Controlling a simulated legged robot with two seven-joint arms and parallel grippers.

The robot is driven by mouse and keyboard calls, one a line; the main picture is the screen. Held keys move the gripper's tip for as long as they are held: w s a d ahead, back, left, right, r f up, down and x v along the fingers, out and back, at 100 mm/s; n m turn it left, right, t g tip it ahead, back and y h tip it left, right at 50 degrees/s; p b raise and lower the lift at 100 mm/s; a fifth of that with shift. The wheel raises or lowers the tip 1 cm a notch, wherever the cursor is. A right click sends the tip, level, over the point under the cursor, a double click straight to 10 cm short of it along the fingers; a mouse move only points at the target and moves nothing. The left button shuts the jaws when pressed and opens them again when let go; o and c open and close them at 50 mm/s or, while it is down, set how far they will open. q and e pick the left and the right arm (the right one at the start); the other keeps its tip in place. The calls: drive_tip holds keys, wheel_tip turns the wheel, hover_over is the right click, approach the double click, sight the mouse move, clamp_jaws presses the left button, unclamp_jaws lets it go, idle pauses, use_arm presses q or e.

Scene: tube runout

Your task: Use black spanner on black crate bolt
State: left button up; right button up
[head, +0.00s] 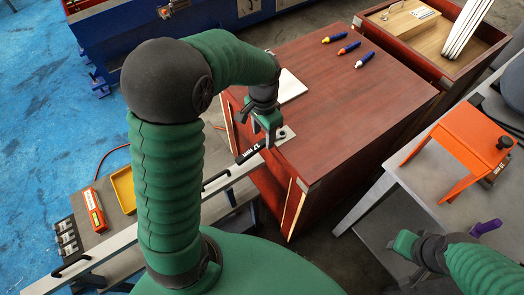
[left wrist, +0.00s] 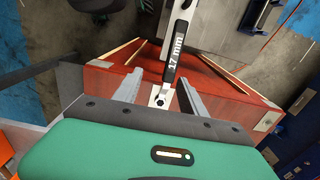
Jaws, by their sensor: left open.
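A silver spanner with a black "17 mm" label (head: 248,152) reaches out over the near edge of the dark red crate (head: 345,75). Its head lies by a corner plate of the crate. In the left wrist view the spanner (left wrist: 176,55) runs between my open left fingers, and a dark bolt (left wrist: 160,99) shows at its near end. Whether the spanner is seated on the bolt is unclear. My left gripper (head: 264,135) is just above the spanner by the crate corner; it also shows in the left wrist view (left wrist: 161,75). My right gripper (head: 410,245) is at lower right, its jaw gap unclear.
Several small coloured-tip tools (head: 348,48) and a white panel (head: 290,86) lie on the crate top. An orange stand (head: 460,150) and a purple handle (head: 487,227) are on the grey table at right. A yellow tray (head: 124,188) is at left. An open wooden box stands behind.

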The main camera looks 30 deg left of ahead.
sight(256, 147)
use_arm(q)
drive_tip(key=a+f, duration=0.1)
drive_tip(key=f, duration=0.1)
drive_tip(key=a+f, duration=0.1)
drive_tip(key=f, duration=0.1)
drive_tip(key=a+f, duration=0.1)
drive_tip(key=f, duration=0.1)
drive_tip(key=shift+s+a, duration=0.1)
drive_tip(key=shift+a, duration=0.1)
wheel_tip(256, 147, down, 3)
drive_tip(key=shift+s+r, duration=0.15)
drive_tip(key=shift+r, duration=0.05)
drive_tip(key=shift+d+f, duration=0.15)
drive_tip(key=shift+d, duration=0.55)
drive_tip(key=shift+c, duration=1)
drive_tip(key=shift+a, duration=0.6)
clamp_jaws()
drive_tip(key=shift+d, duration=0.3)
use_arm(e)
drive_tip(key=shift+w+a, duration=0.15)
drive_tip(key=shift+a, duration=0.65)
